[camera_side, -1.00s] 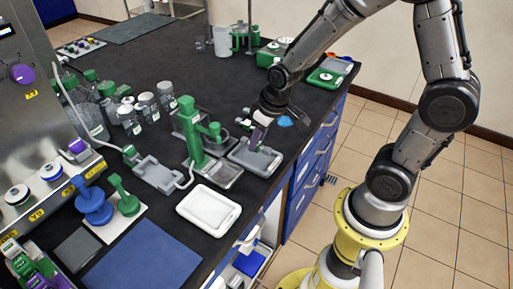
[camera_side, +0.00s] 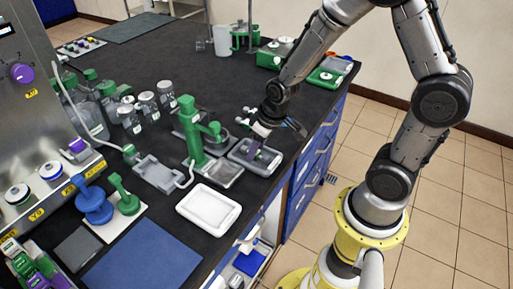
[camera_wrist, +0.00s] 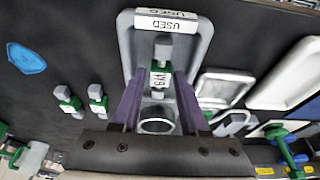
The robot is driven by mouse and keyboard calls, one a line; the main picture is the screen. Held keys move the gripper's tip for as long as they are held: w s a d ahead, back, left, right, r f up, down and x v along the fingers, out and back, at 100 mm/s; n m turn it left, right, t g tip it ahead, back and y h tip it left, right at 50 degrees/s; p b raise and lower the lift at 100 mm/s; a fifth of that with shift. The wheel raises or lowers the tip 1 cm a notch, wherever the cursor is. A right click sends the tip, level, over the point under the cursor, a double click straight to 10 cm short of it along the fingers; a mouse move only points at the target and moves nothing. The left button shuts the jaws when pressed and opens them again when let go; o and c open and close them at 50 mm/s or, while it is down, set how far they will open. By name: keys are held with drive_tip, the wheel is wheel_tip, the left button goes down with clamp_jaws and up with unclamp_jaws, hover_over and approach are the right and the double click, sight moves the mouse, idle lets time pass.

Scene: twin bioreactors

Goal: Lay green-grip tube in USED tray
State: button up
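The USED tray (camera_wrist: 194,51) is a grey shallow tray with a white USED label in the wrist view; in the side view the tray (camera_side: 276,163) lies near the bench's right edge. The green-grip tube (camera_wrist: 160,76), with a grey cap and a small white label, is between the purple fingers of my gripper (camera_wrist: 160,73), lined up along the tray. The fingertips appear shut on its green grip, low over or in the tray; contact with the tray floor cannot be told. In the side view my gripper (camera_side: 256,149) hides the tube.
Two similar green-grip tubes (camera_wrist: 69,101) (camera_wrist: 97,99) stand or lie beside the tray. A blue patch (camera_wrist: 26,58) is on the dark bench. A green stand (camera_side: 192,135) and a white tray (camera_side: 208,209) are close by.

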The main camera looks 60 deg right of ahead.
drive_tip(key=v, duration=1.2)
drive_tip(key=s+a+r+t, duration=0.2)
drive_tip(key=s+r, duration=0.6)
drive_tip(key=s, duration=0.5)
